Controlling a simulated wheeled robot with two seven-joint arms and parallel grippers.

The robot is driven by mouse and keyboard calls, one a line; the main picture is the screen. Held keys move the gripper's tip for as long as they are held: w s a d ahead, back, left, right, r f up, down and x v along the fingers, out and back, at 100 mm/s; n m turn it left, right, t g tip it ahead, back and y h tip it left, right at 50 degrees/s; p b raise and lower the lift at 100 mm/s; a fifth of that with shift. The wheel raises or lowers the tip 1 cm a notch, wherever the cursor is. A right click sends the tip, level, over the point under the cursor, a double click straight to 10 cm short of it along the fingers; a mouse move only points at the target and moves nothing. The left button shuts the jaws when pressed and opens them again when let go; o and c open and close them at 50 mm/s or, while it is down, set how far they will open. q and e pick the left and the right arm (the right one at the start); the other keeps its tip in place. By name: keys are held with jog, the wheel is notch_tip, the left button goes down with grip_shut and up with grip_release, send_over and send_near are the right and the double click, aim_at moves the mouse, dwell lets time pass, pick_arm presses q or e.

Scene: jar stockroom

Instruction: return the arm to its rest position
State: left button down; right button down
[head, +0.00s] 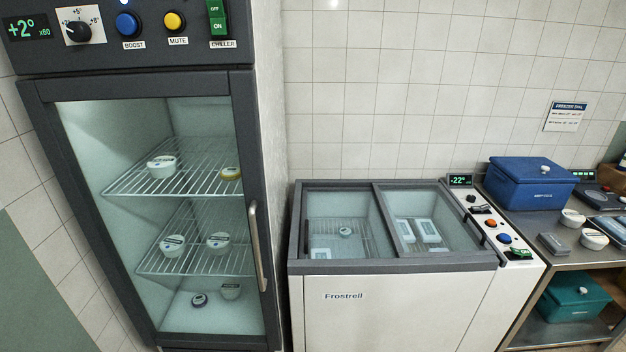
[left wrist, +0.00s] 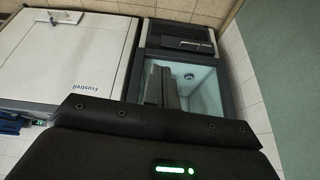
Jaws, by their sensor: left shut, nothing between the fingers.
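My left gripper (left wrist: 160,86) shows in the left wrist view, its dark fingers together with nothing between them. It stands out in front of the glass-fronted chiller (left wrist: 140,66), whose pale inside shows to the right of the fingers. The wrist's dark housing with a green light fills the bottom of that view. Neither arm shows in the head view, and my right gripper is in neither view.
The head view shows the chiller (head: 246,130) with its door shut and several jars on wire shelves. Right of it stand the Frostrell chest freezer (head: 395,310), lids closed, and a steel counter (head: 560,254) with a blue box (head: 530,190). A teal box (head: 573,300) sits below.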

pick_arm(q)
jog(key=s+d+f+m+g, duration=0.1)
jog(key=s+f+g, duration=0.15)
jog(key=s, duration=0.35)
notch_tip(320, 180, down, 29)
jog(key=s+b, duration=0.1)
jog(key=b, duration=0.2)
jog(key=s+a+f+g+b, duration=0.1)
jog(key=s+a+f, duration=0.1)
jog(key=s+f, duration=1.4)
jog(key=shift+s+a+f+g+b, duration=0.15)
jog(key=shift+a+f+g+b, duration=0.2)
jog(key=shift+f, duration=0.3)
